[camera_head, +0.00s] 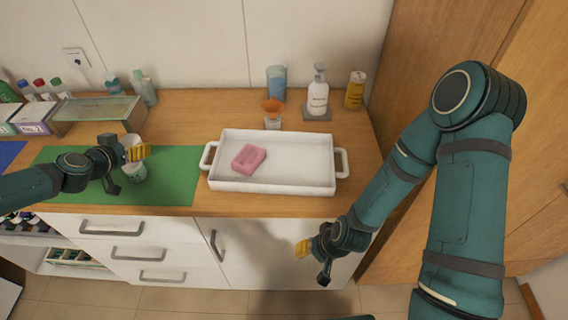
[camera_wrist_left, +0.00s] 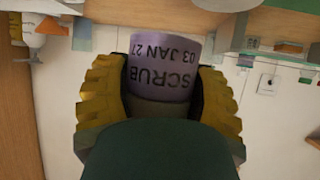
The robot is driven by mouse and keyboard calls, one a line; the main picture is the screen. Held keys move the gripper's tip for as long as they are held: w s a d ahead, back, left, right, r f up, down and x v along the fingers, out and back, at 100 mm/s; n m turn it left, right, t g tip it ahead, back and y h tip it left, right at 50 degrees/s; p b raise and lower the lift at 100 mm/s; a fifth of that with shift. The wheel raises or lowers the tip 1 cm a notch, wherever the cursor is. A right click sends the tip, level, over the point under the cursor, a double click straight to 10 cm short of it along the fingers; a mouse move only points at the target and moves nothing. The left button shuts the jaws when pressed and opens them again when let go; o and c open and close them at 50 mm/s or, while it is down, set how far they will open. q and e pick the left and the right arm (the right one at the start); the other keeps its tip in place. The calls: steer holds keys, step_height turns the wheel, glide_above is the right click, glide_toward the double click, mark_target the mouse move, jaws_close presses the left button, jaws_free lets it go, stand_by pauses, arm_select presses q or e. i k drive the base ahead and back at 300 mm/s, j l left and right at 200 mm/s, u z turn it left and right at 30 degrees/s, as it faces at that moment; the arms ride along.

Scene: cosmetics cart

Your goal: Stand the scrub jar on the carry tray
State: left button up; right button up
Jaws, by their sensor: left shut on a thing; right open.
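The scrub jar (camera_wrist_left: 165,68), with a lilac label reading "SCRUB 03 JAN 27", sits between the yellow finger pads in the left wrist view. My left gripper (camera_head: 136,153) is shut on it above the green mat (camera_head: 175,180). In the head view the gripper partly covers the jar, and whether it touches the mat is unclear. The jar appears upright, its text inverted like the wrist picture. The white two-handled carry tray (camera_head: 300,179) is right of the mat, with a pink block (camera_head: 249,157) inside on the left. My right gripper (camera_head: 312,262) is open and empty in front of the counter.
Behind the tray stand an orange-topped cup (camera_head: 272,113), a blue tumbler (camera_head: 276,82), a pump bottle (camera_head: 318,92) and a yellow container (camera_head: 355,90). A glass-topped box (camera_head: 97,113) stands behind the mat. The tray's middle and right are empty.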

mark_target(310, 181)
steer(key=k+l, duration=0.1)
steer(key=l, duration=2.15)
steer(key=k, duration=0.05)
